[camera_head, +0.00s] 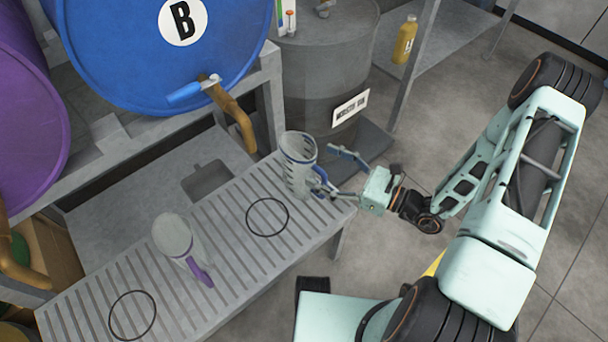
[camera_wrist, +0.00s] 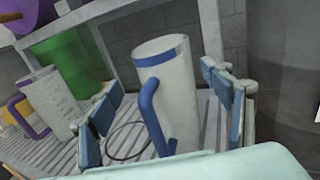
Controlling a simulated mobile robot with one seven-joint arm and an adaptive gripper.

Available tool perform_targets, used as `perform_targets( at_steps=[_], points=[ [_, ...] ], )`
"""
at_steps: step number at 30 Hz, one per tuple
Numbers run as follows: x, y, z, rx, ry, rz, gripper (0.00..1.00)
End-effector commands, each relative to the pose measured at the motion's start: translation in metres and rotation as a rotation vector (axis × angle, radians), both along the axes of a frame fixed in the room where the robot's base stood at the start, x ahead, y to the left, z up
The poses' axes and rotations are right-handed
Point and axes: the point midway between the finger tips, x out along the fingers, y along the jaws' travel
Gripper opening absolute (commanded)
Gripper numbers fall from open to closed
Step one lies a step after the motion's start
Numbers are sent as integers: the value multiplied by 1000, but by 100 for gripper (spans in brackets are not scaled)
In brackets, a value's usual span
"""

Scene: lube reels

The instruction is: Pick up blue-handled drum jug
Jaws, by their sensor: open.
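The blue-handled drum jug (camera_head: 297,160) stands upright at the right end of the slatted bench in the head view. It is a pale grey-white cylinder with a blue rim band and a blue handle on the side facing my gripper. My gripper (camera_head: 334,171) is open at the jug's right side, its fingers pointing at the handle. In the wrist view the jug (camera_wrist: 163,85) stands between the open fingers of my gripper (camera_wrist: 168,105), the blue handle towards the camera. I cannot tell whether any finger touches it.
A purple-handled jug (camera_head: 175,238) stands further left on the slatted bench (camera_head: 222,262). Black rings (camera_head: 267,217) mark the bench. A blue drum (camera_head: 130,60) with a tap (camera_head: 215,85) hangs above. A grey drum (camera_head: 325,70) stands behind. Open floor lies right.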

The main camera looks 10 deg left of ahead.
Motion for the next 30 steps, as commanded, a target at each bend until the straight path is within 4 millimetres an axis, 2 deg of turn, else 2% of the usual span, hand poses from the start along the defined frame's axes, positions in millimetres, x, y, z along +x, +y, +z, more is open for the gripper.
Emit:
perform_targets(
  at_steps=[3,8,16,25,26,30],
  points=[
    [5,13,-1,1,-1,3,73],
    [10,23,-3,-2,-1,3,73],
    [28,57,-7,-2,-3,5,73],
    [31,63,-5,-2,-1,1,73],
    [31,63,-5,-2,-1,1,72],
    [30,63,-5,-3,-1,2,57]
  ],
)
